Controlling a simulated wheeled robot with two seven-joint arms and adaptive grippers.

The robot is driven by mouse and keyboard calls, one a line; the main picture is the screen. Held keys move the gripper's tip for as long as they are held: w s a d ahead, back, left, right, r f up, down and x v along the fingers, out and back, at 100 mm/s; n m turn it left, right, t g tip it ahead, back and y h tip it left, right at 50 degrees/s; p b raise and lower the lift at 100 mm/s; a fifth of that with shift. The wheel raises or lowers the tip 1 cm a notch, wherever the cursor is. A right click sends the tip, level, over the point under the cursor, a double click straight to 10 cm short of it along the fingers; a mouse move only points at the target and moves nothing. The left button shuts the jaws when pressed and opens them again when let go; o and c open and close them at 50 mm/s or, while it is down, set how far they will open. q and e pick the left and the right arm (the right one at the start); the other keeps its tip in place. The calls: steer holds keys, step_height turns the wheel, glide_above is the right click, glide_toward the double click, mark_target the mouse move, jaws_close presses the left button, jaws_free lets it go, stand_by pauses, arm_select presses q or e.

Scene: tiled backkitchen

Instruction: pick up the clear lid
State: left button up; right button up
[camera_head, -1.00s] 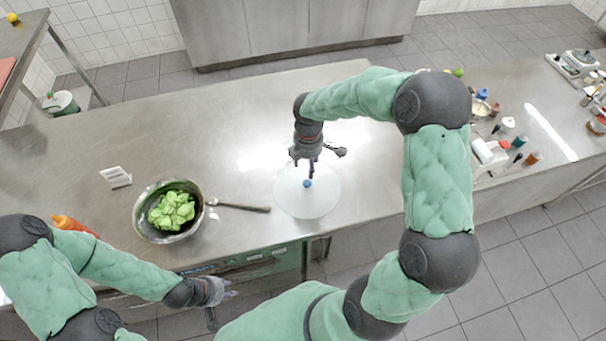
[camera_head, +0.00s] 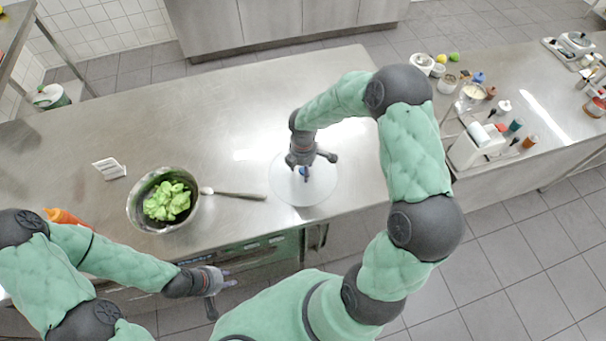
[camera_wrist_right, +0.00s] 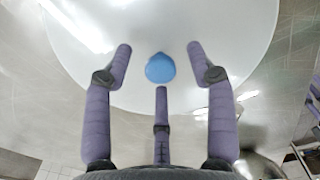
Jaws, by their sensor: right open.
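The clear lid (camera_head: 290,192) is a round, see-through disc with a blue knob (camera_head: 303,171). It lies on the steel counter, right of the bowl. In the right wrist view the lid (camera_wrist_right: 225,25) fills the upper middle, and its blue knob (camera_wrist_right: 160,68) sits between the spread fingers. My right gripper (camera_head: 305,172) points down over the lid and is open, with its fingertips around the knob's sides but apart from it. My left gripper (camera_head: 228,285) is empty in front of the counter, away from the lid; its fingers look spread.
A metal bowl (camera_head: 137,215) of green leaves stands left of the lid. A spatula-like utensil (camera_head: 238,195) lies between them. The back of the counter is clear. Several bottles crowd the right counter.

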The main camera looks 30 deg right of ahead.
steer(key=shift+f, duration=0.25)
jaws_close()
steer(key=shift+r, duration=0.15)
